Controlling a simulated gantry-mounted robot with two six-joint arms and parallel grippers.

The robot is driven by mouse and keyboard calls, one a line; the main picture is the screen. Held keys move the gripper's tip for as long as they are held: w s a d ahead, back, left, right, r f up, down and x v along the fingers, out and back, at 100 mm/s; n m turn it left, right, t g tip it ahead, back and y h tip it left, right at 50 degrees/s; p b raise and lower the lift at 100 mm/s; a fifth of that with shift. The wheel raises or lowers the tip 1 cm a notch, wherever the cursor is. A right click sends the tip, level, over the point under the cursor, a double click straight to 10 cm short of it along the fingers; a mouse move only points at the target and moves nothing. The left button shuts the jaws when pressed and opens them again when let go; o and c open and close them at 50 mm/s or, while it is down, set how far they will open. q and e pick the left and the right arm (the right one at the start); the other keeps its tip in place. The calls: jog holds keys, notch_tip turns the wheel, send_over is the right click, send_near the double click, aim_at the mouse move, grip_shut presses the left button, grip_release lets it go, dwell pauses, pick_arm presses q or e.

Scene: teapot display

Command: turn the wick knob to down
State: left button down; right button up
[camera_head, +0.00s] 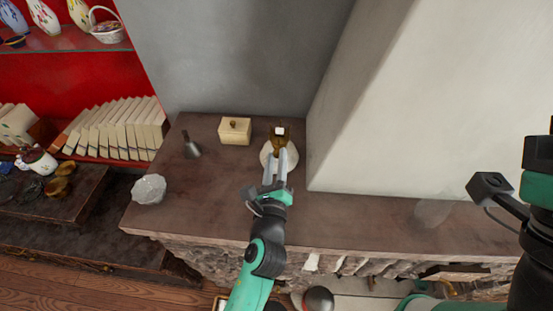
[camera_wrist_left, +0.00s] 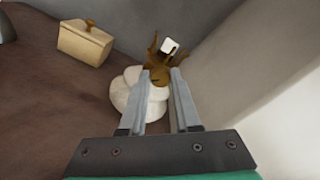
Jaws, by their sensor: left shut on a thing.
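A small brass-coloured lamp-like piece (camera_head: 279,139) with a white top stands by a rounded white object (camera_head: 291,158) on the brown shelf, close to the wall corner. The brass piece (camera_wrist_left: 158,58) and the white object (camera_wrist_left: 123,97) also show in the left wrist view. My left gripper (camera_head: 276,160) reaches them from the front. Its two fingertips (camera_wrist_left: 160,76) close on the front of the brass piece, with a small gap between the fingers. The wick knob itself is too small and hidden between the fingertips to make out clearly. My right gripper is not visible.
A cream lidded box (camera_head: 235,131), a small dark bell (camera_head: 191,148) and a pale faceted bowl (camera_head: 149,189) stand left on the brown shelf (camera_head: 220,205). A white wall (camera_head: 400,110) rises close at the right. The shelf's front middle is bare.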

pick_arm(q)
jog(key=c, duration=0.6)
grip_release()
jog(key=s, duration=0.4)
jog(key=s+p, duration=0.1)
jog(key=s, duration=0.2)
jog(key=s+a+p, duration=0.1)
jog(key=s, duration=0.3)
jog(key=shift+s, duration=0.3)
